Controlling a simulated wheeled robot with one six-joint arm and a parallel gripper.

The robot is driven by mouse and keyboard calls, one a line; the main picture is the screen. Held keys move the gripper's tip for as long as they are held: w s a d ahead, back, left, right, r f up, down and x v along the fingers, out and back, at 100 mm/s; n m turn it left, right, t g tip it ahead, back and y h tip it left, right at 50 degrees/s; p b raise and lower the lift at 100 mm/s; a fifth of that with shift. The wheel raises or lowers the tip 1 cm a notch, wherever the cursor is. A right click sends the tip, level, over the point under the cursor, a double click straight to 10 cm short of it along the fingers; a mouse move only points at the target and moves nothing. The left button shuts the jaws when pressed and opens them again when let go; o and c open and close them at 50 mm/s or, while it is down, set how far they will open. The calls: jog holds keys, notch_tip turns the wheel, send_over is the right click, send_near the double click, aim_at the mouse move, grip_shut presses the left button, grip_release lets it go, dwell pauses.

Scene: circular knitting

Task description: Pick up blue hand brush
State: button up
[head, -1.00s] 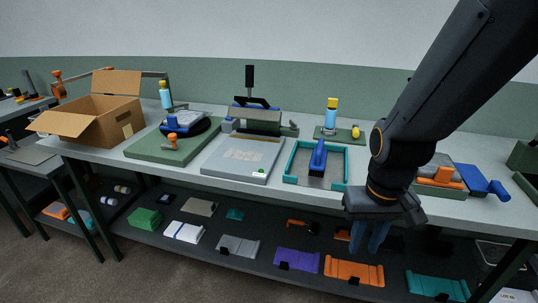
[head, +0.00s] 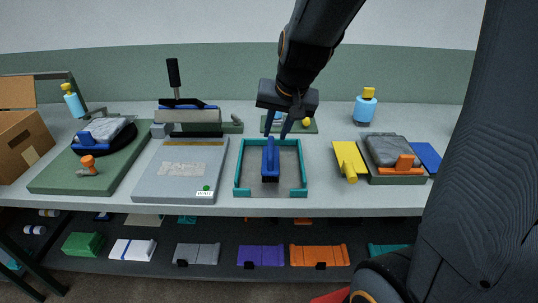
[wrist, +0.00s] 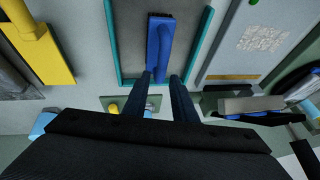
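The blue hand brush (head: 270,160) lies inside a tray with a teal rim (head: 239,170), its long handle pointing toward the back of the table. It also shows in the wrist view (wrist: 157,45), near the top middle. My gripper (head: 278,129) is just behind and above the far end of the brush, fingers pointing down. In the wrist view my gripper (wrist: 162,78) has its two fingers apart, with the brush's end appearing between their tips. Nothing is held. I cannot tell whether the fingers touch the brush.
Left of the tray is a grey board (head: 175,185) with a press-like device. To the right are a yellow tool (head: 348,160) and a grey block on a base with an orange clip (head: 404,162). A blue bottle (head: 365,105) stands behind. The lower shelf holds several folded pieces.

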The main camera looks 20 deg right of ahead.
aim_at(271, 142)
jog(key=shift+x, duration=3.5)
jog(key=shift+s+a, duration=0.1)
jog(key=shift+s, duration=0.05)
grip_shut()
